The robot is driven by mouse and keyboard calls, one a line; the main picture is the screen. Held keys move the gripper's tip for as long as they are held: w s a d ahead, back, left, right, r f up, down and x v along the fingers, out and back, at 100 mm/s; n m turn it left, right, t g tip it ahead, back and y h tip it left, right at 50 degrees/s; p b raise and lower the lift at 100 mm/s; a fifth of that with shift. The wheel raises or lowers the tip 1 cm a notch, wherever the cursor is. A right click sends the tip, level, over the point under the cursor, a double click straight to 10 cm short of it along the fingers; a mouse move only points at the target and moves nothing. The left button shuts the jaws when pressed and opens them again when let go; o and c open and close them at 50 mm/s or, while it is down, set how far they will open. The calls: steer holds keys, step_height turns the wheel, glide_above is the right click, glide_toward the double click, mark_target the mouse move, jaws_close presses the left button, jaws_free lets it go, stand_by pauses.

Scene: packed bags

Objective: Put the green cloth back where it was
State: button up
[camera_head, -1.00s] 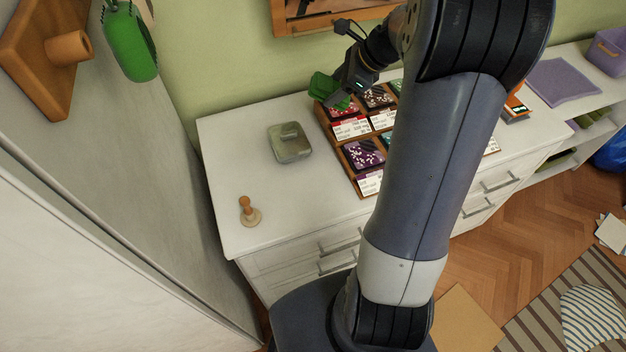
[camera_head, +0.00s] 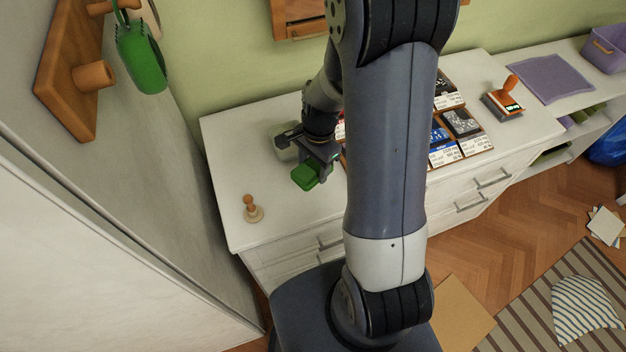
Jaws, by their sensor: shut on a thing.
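The green cloth (camera_head: 304,177) looks like a small folded green block. My gripper (camera_head: 316,164) is shut on it and holds it over the white dresser top (camera_head: 225,160), in front of the greyish-green container. I cannot tell the exact height of the cloth above the surface.
The greyish-green container (camera_head: 283,141) is partly covered by my gripper. A small wooden-handled stamp (camera_head: 252,209) stands near the front left edge. An orange-handled stamp (camera_head: 507,97) is at right. A green item (camera_head: 142,58) hangs from the peg board (camera_head: 75,65).

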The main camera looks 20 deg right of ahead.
mark_target(313, 180)
steer(key=shift+f, duration=3.25)
steer(key=o, duration=1)
steer(key=shift+f, duration=0.1)
steer(key=shift+o, duration=0.2)
steer(key=r, duration=0.4)
steer(key=d+r, duration=0.1)
steer(key=r, duration=0.7)
steer(key=shift+w+d+r, duration=0.1)
steer(key=shift+w+d, duration=0.05)
steer(key=shift+w, duration=0.15)
